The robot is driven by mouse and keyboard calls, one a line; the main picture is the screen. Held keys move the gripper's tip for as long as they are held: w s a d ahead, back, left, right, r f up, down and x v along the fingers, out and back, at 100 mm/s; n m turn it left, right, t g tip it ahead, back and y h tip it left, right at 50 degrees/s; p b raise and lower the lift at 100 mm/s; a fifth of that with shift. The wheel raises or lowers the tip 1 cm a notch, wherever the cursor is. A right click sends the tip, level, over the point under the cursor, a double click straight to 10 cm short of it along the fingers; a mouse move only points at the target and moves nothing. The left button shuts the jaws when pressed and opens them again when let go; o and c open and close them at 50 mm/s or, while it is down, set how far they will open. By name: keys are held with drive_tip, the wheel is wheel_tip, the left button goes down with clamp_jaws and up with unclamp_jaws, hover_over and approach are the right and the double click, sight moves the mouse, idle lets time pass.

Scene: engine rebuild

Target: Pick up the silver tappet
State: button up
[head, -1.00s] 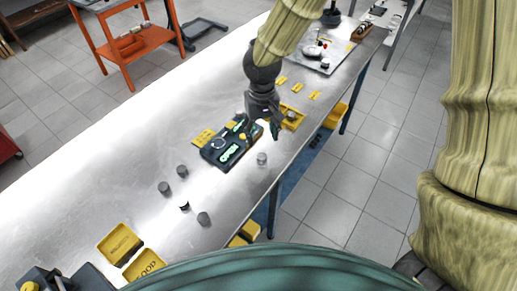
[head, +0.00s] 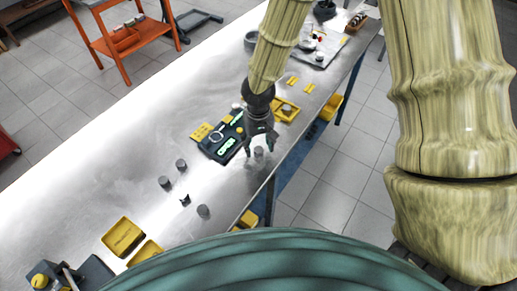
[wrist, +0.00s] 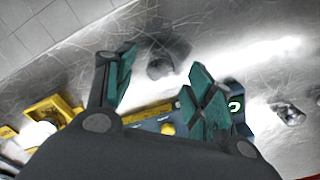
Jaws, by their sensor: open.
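A small silver-grey cylinder, which looks like the silver tappet (head: 258,152), stands on the metal bench just right of the dark tester box (head: 222,140). My gripper (head: 261,149) is open above it, with its teal fingers to either side of it in the head view. In the wrist view the tappet (wrist: 159,67) shows beyond and between the spread fingertips (wrist: 160,75), with nothing held. I cannot tell the exact height of the fingertips above it.
Several other grey cylinders (head: 203,211) stand farther left on the bench. Yellow trays sit at the near left (head: 123,237) and behind the gripper (head: 286,110). The bench's near edge is close to the right. Bare metal surrounds the tappet's near side.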

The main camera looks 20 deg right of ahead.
drive_tip(key=shift+f, duration=1.15)
drive_tip(key=shift+c, duration=0.2)
drive_tip(key=c, duration=1)
drive_tip(key=shift+c, duration=0.2)
drive_tip(key=shift+r, duration=0.15)
